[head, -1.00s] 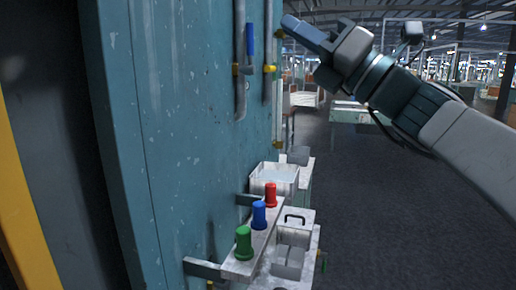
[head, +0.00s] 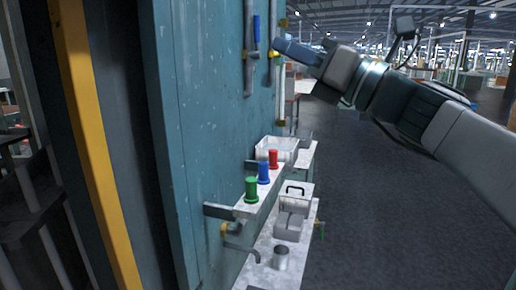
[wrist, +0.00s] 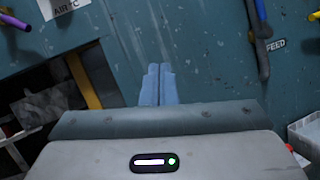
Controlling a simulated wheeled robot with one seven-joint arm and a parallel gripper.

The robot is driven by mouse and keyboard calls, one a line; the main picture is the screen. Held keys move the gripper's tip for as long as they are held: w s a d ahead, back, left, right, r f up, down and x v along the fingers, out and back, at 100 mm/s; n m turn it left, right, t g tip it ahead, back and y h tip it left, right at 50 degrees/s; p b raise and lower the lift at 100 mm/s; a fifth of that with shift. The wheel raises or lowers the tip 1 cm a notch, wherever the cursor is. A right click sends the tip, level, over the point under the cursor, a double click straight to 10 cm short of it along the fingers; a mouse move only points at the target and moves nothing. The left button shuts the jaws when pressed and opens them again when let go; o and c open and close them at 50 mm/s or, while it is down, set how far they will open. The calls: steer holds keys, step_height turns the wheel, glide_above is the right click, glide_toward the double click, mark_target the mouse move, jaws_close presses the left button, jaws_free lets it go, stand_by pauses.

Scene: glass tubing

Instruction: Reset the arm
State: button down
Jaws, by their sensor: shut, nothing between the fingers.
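My gripper (head: 282,49) is at the upper middle of the head view, on an arm that reaches in from the right. Its fingers point left toward the teal wall (head: 210,110). In the wrist view the two blue fingers of my gripper (wrist: 157,85) lie together, shut, with nothing between them. The fingertips appear in front of the teal wall; I cannot tell the exact gap. The wrist is bare of any held object.
A shelf (head: 262,205) on the wall bears a green (head: 252,189), a blue (head: 263,172) and a red piece (head: 273,159). A white bin (head: 290,146) stands behind. Pipes (head: 249,70) run down the wall. A yellow post (head: 95,140) is at left. Open floor (head: 400,220) lies right.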

steer(key=s+f+n+g+h, duration=0.1)
steer(key=f+n+g+h, duration=0.2)
steer(key=f, duration=0.6)
steer(key=s+a+f+n+g+h, duration=0.1)
steer(key=f+n+h, duration=0.2)
steer(key=f+n, duration=0.45)
steer(key=s+f+n+g+h, duration=0.2)
steer(key=f+n+h, duration=0.1)
steer(key=f, duration=0.8)
steer(key=s+d+f+n+g+h, duration=0.1)
steer(key=s+d+f+n+h, duration=0.3)
steer(key=f+n, duration=0.3)
steer(key=s+d+f+n+g+h, duration=0.2)
steer(key=s+d+f+n+h, duration=0.2)
steer(key=d+f+n, duration=0.3)
step_height(320, 180, down, 4)
steer(key=shift+s+n+h, duration=0.25)
steer(key=shift+n+h, duration=0.1)
steer(key=shift+h, duration=0.25)
